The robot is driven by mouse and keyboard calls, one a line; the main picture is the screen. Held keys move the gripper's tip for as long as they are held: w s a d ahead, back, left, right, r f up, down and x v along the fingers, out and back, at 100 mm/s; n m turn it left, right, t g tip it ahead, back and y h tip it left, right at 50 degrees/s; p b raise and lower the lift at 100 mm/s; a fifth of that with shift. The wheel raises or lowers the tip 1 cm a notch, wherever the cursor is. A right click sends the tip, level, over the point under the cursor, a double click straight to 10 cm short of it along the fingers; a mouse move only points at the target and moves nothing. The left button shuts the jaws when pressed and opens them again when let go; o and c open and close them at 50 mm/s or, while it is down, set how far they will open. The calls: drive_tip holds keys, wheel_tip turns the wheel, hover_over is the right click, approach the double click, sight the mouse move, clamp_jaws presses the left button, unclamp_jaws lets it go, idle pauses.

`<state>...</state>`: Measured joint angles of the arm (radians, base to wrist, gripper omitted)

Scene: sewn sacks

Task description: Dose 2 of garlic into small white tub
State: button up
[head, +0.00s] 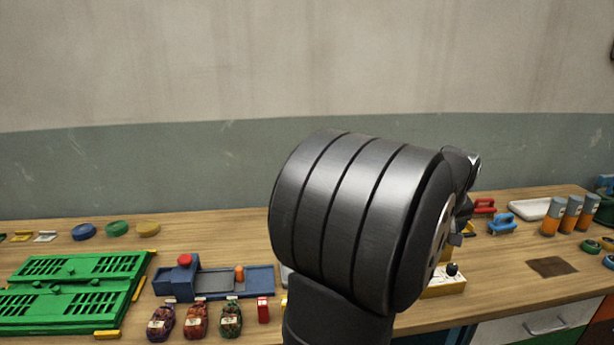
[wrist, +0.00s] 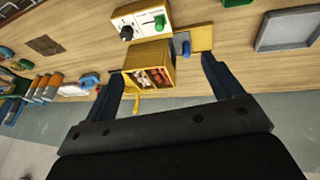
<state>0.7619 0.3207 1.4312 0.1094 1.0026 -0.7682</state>
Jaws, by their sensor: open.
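My gripper (wrist: 163,65) is open, with its two dark blue fingers apart and nothing held between them. In the wrist view, a yellow box (wrist: 133,77) lies between the fingers with its open face toward me. It holds several small reddish and whitish pieces; I cannot tell whether they are garlic. A unit with a black knob and a green slider (wrist: 140,16) adjoins the box; part of it shows in the head view (head: 440,289). My arm hides most of the gripper in the head view. I cannot make out a small white tub in either view.
Small labelled sacks (head: 195,320) stand at the front of the bench beside a green slatted crate (head: 70,285) and a blue tray fixture (head: 212,282). Orange-and-grey cylinders (head: 571,215) and a white tray (head: 528,208) are at the right. A grey tray (wrist: 290,28) shows in the wrist view.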

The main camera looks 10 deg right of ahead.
drive_tip(key=c, duration=0.7)
drive_tip(key=shift+w+d, duration=0.15)
drive_tip(key=shift+w, duration=0.05)
drive_tip(key=shift+c, duration=0.8)
drive_tip(key=w+d+n+g+y, duration=0.2)
drive_tip(key=w+d+n+g, duration=0.15)
drive_tip(key=w, duration=0.25)
drive_tip(key=shift+m+g, duration=0.25)
wheel_tip(320, 180, down, 17)
drive_tip(key=shift+w+d+f, duration=0.1)
clamp_jaws()
